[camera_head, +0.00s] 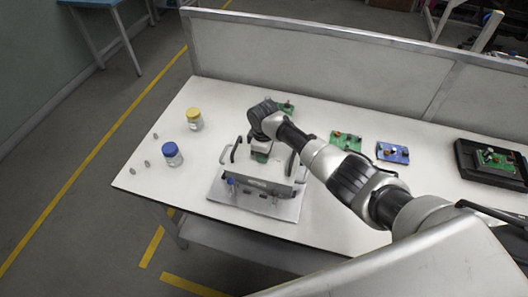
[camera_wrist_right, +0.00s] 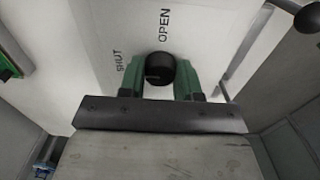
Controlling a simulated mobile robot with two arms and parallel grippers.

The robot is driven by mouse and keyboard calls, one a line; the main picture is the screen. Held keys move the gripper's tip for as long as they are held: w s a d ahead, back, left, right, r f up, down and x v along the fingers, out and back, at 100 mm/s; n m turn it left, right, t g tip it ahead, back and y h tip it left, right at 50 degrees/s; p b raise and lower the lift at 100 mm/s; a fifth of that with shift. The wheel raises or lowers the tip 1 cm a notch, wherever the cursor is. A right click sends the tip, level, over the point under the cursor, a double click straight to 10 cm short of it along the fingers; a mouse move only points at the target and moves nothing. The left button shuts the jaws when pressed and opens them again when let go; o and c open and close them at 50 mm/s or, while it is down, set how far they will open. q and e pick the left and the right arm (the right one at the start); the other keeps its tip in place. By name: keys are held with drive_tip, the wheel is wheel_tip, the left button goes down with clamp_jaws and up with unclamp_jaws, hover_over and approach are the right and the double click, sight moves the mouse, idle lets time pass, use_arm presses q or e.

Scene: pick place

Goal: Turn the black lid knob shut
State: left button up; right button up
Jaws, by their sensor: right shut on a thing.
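The black lid knob (camera_wrist_right: 160,68) shows in the right wrist view on a white lid (camera_wrist_right: 215,40), between the two green fingers of my right gripper (camera_wrist_right: 160,80). The fingers are shut on its sides. The word OPEN is printed above the knob and SHUT to its upper left. I cannot make out a clear pointer on the knob. In the head view my right gripper (camera_head: 262,155) reaches down over the grey box-like fixture (camera_head: 262,190), and the knob is hidden there. My left gripper is not in view.
The fixture stands on a white table with black handles around it. Jars with a blue lid (camera_head: 172,154) and a yellow lid (camera_head: 194,119) stand to the left. Green and blue circuit boards (camera_head: 393,152) and a black tray (camera_head: 466,160) lie to the right. A grey partition (camera_head: 310,60) runs behind.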

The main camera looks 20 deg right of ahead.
idle(0.3)
drive_tip(key=o, duration=0.9)
wheel_tip(320, 180, up, 11)
drive_tip(key=shift+f+b, duration=0.1)
drive_tip(key=shift+b, duration=0.4)
drive_tip(key=shift+f, duration=0.1)
